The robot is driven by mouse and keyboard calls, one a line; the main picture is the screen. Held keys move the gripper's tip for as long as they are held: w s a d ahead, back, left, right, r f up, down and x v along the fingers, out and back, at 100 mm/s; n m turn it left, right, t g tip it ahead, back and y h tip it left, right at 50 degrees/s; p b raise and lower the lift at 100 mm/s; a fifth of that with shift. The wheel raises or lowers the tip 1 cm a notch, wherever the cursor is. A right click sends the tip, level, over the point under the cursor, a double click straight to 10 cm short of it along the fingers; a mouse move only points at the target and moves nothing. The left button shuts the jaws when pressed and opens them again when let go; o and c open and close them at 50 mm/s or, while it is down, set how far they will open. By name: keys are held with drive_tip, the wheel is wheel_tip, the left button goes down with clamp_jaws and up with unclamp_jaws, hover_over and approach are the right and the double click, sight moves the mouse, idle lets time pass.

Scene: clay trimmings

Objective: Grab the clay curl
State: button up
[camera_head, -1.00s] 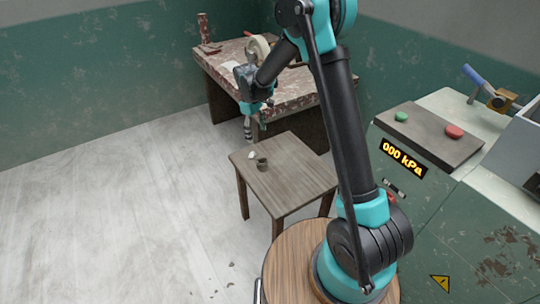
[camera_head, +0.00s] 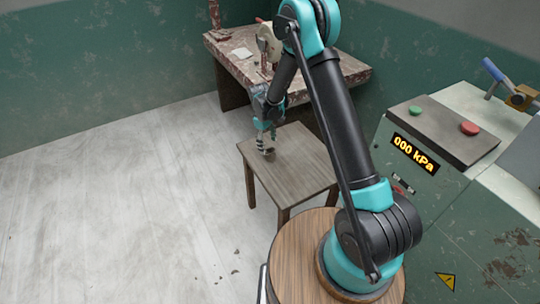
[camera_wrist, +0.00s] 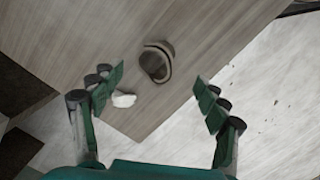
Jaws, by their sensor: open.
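The clay curl appears to be the grey-brown, hollow rolled piece (camera_wrist: 157,62) on the small wooden table (camera_wrist: 205,50), near its edge in the wrist view. In the head view it shows only as a small dark shape (camera_head: 269,153) just under the fingers. My gripper (camera_wrist: 158,84) is open and empty, its fingers spread to either side below the curl in the wrist picture. In the head view my gripper (camera_head: 264,144) hangs over the left part of the table. I cannot tell the exact height gap.
A small white lump (camera_wrist: 124,100) lies near the left fingers, close to the curl. A stained workbench (camera_head: 335,75) stands behind the small table. A green machine with a pressure display (camera_head: 414,153) stands at the right. The floor (camera_head: 110,190) at the left is mostly clear.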

sight(269, 150)
drive_tip(key=shift+w+d+f, duration=0.1)
drive_tip(key=shift+d+f, duration=0.1)
drive_tip(key=shift+f, duration=1.1)
drive_tip(key=shift+d+f, duration=0.15)
drive_tip(key=shift+f, duration=1.15)
drive_tip(key=c, duration=1.3)
